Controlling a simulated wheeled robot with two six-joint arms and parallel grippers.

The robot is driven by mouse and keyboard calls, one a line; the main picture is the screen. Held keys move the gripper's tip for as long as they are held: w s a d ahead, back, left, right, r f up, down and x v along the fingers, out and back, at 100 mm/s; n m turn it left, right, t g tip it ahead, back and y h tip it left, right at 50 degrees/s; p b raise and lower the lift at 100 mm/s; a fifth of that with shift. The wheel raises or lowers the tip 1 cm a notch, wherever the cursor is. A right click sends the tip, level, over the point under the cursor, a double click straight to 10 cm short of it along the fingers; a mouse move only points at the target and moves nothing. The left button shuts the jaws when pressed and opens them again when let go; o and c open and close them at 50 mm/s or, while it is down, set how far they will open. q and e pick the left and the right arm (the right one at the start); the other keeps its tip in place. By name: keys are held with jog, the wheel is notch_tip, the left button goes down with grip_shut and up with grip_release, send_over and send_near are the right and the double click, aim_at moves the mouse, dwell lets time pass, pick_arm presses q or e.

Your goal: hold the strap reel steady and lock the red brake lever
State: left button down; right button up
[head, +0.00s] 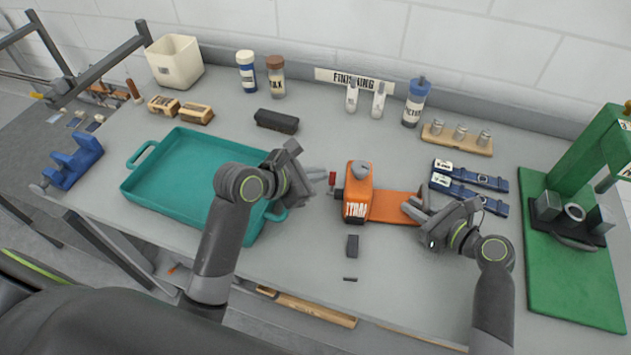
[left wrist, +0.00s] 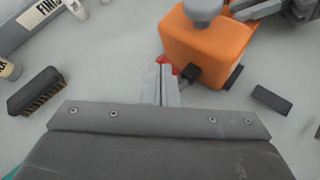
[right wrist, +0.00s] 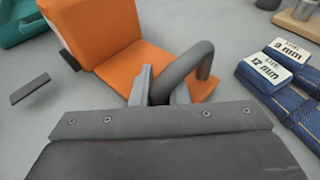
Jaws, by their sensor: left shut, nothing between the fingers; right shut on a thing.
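The orange strap reel (head: 356,195) stands mid-table with a grey knob on top and a flat orange base (head: 392,206) reaching right. It also shows in the left wrist view (left wrist: 205,48) and the right wrist view (right wrist: 95,30). The red brake lever (head: 332,179) is on its left side, partly hidden behind my left fingers in the left wrist view (left wrist: 164,60). My left gripper (head: 323,174) is shut and empty, its tips right at the lever. My right gripper (head: 414,210) is shut on the grey curved handle (right wrist: 190,65) at the base's right end.
A teal tray (head: 135,184) is left of the reel, under my left arm. A dark brush (head: 277,121) lies behind. Blue straps (head: 468,195) lie close to my right gripper. A green press (head: 575,250) stands far right. A small dark block (head: 352,246) lies in front.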

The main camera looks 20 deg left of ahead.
pick_arm(q)
jog(key=shift+r, duration=0.5)
jog(key=shift+a, duration=0.15)
jog(key=s+a+r, duration=0.2)
jog(key=a+r, duration=0.7)
dwell(0.4)
jog(key=shift+r, duration=0.1)
